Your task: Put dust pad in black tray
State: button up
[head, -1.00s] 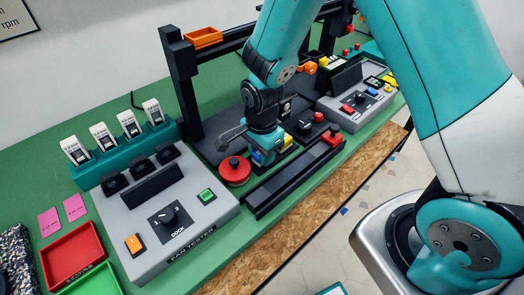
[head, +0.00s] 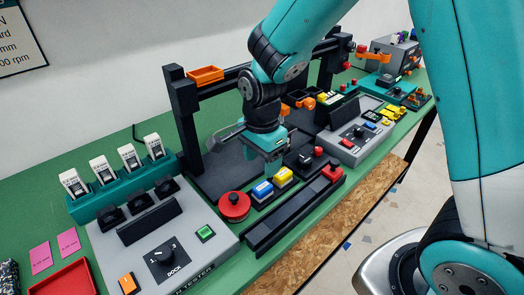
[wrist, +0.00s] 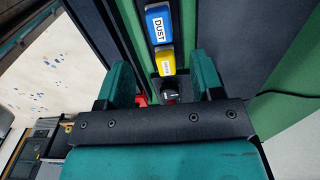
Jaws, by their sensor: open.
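The dust pad, a blue block (head: 262,189) with a white label, sits in a holder beside a yellow block (head: 282,176). In the wrist view the blue block (wrist: 160,25) reads DUST and lies just beyond my fingertips. My gripper (head: 270,160) is open and empty, above and behind the blocks. In the wrist view my gripper (wrist: 163,72) has its fingers either side of the yellow block's (wrist: 165,61) line, not touching the blue one. A small black open container (head: 297,97) sits behind the gantry; I cannot tell whether it is the black tray.
A long black rail (head: 292,216) runs in front. The black gantry (head: 187,125) carries an orange tray (head: 206,75). A grey fan tester (head: 150,235) is at left, with a red tray (head: 68,281) beyond.

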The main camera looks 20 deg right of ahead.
jog(key=s+a+r+n+y, duration=0.2)
jog(key=s+r+n, duration=0.5)
jog(key=s+n, duration=0.2)
jog(key=s+a+r+n+y, duration=0.2)
jog(key=s+r+n, duration=0.4)
jog(key=s+n, duration=0.3)
jog(key=n, duration=0.3)
jog(key=shift+s+a+r+n, duration=0.25)
jog(key=shift+s+r+n, duration=0.05)
jog(key=shift+r, duration=0.1)
